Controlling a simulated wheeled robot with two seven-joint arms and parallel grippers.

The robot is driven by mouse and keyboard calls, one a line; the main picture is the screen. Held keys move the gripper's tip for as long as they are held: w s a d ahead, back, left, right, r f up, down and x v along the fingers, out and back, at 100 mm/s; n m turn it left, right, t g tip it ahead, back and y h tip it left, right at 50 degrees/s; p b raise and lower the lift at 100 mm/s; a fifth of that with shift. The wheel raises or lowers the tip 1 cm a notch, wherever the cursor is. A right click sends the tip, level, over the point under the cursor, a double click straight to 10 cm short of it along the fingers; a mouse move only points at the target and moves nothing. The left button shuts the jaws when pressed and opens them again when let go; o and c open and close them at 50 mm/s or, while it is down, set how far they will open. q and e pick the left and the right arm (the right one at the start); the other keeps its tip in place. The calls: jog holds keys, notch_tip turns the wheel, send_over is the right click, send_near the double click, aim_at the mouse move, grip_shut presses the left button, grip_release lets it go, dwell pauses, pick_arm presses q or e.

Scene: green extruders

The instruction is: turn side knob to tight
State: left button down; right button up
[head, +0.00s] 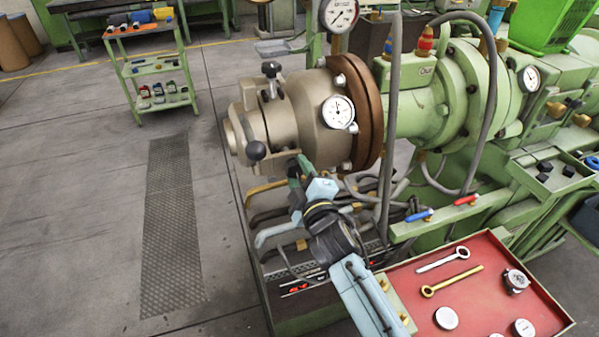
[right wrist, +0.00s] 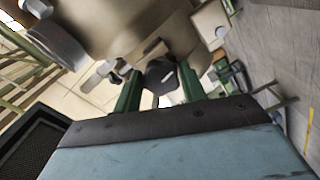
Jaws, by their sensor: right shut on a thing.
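The beige die head (head: 290,115) of the extruder sticks out to the left in the head view. My right gripper (head: 298,167) reaches up to its lower near side from below. In the right wrist view, the two green fingers of my right gripper (right wrist: 160,78) stand on either side of a black knob (right wrist: 161,70) under the beige body (right wrist: 120,30). The gripper is shut on this side knob. In the head view the held knob is hidden by the fingers. Another black knob (head: 270,69) is on top and a black ball knob (head: 256,150) is at the front left. My left gripper is not in view.
A red tray (head: 490,300) with spanners and round gauges lies at the lower right. Grey hoses (head: 390,150) hang beside the brown flange (head: 368,110). Curved handles (head: 275,230) sit below the head. The floor on the left is clear up to a green trolley (head: 150,65).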

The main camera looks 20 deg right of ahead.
jog(key=shift+m, duration=1)
jog(key=o, duration=1)
jog(key=s, duration=1.3)
jog(key=shift+s+d, duration=0.15)
jog(key=shift+s, duration=0.05)
